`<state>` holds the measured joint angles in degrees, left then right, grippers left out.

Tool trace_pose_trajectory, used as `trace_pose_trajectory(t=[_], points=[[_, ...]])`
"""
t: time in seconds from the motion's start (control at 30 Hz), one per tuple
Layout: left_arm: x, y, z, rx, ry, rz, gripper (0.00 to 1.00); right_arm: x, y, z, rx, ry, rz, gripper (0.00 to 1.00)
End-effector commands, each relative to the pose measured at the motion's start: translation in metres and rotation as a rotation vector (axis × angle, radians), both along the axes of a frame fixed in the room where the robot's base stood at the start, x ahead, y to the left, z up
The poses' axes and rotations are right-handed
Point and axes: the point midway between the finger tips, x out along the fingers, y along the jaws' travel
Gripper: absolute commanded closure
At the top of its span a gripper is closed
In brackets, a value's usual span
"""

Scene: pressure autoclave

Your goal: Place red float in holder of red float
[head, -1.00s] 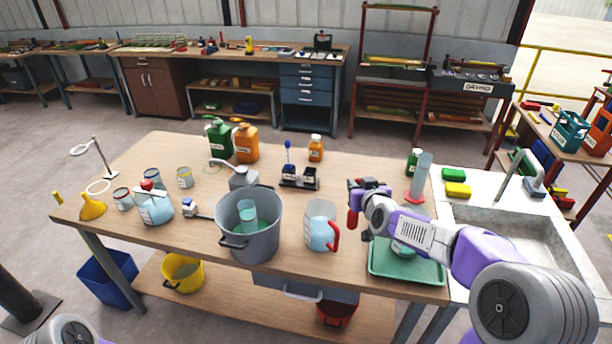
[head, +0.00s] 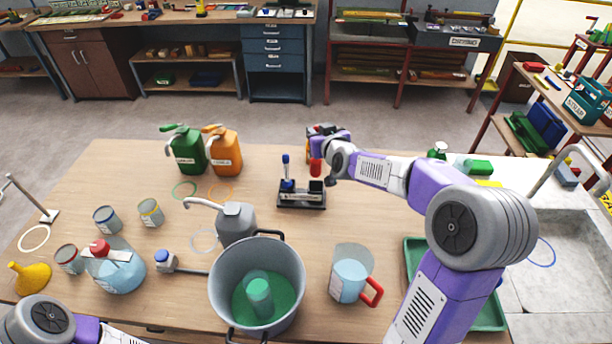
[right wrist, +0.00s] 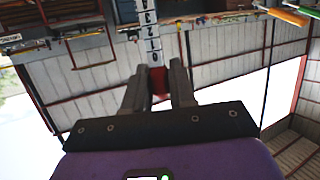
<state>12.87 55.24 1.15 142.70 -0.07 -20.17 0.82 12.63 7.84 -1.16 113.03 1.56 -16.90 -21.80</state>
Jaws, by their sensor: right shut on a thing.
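The black holder (head: 302,198) stands on the table. A blue float (head: 287,172) stands upright in its left place. The red float is over or just behind the holder's right place; whether it touches it, I cannot tell. My left gripper is out of view.
A grey pot (head: 257,285) with green liquid and a jug with a red handle (head: 350,277) stand in front of the holder. A grey wash bottle (head: 235,222) and green and orange jugs (head: 226,155) are to the left. A green tray (head: 413,262) lies at right.

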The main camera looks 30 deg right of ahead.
Motion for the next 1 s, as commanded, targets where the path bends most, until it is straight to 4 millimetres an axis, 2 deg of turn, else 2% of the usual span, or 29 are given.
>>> trace_pose_trajectory(t=[0.03,0.1,0.37,0.6,1.0], points=[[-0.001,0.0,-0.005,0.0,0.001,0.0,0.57,0.0,-0.001,-0.013,0.002,0.006,-0.002,1.0],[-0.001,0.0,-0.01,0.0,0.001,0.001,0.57,0.0,0.0,-0.027,0.001,0.007,0.001,1.0],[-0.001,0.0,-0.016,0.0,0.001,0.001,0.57,0.0,0.0,-0.055,0.002,0.006,0.001,1.0],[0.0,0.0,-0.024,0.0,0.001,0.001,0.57,0.0,0.0,-0.092,0.002,0.005,0.002,1.0],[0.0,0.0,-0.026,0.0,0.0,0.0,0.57,0.0,0.001,-0.097,0.002,0.002,0.002,1.0]])
